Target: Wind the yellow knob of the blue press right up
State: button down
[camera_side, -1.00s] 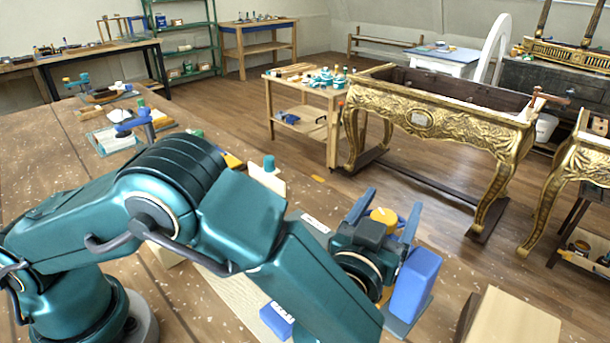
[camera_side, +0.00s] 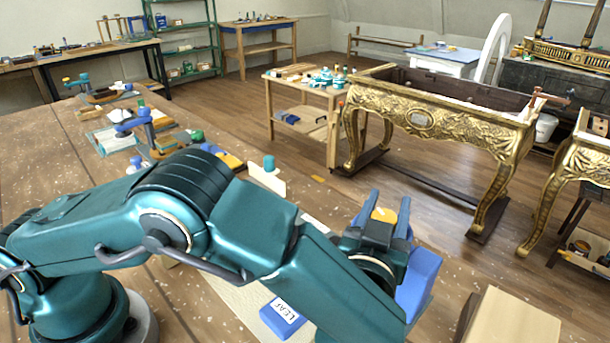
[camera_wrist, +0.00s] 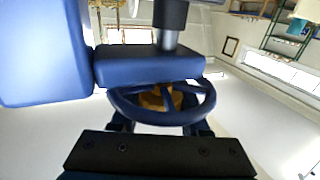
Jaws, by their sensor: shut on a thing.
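The blue press (camera_side: 420,283) stands at the right end of the bench, partly hidden by my arm. Its yellow knob (camera_side: 384,214) shows between the two blue fingers of my gripper (camera_side: 389,199). My gripper is shut on the knob from the near side. In the wrist view the press's blue body (camera_wrist: 42,50) fills the upper left. A dark blue spoked wheel (camera_wrist: 120,108) and a screw post (camera_wrist: 170,38) are in front of my palm. The yellow knob (camera_wrist: 155,101) shows partly behind the spokes. The finger contact is mostly hidden there.
A blue box marked LEAF (camera_side: 283,318) lies on the bench left of the press, close to my forearm. A pale wooden block (camera_side: 512,322) is at the lower right. A card with a teal-capped item (camera_side: 268,170) stands behind my arm. The gilt console (camera_side: 440,115) stands beyond on the floor.

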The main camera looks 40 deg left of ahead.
jog(key=shift+s+a+f+n+g+y, duration=0.1)
jog(key=shift+s+a+n+g+y, duration=0.1)
jog(key=shift+n+g+y, duration=0.85)
jog(key=shift+s+a+n+g+y, duration=0.15)
jog(key=shift+n+g+y, duration=0.3)
jog(key=shift+n+y, duration=0.7)
jog(key=shift+s+a+n+g+y, duration=0.1)
jog(key=shift+a+n+g+y, duration=0.15)
jog(key=shift+g+y, duration=0.6)
jog(key=shift+c, duration=1.9)
grip_release()
jog(key=shift+d, duration=0.1)
jog(key=shift+v, duration=2.5)
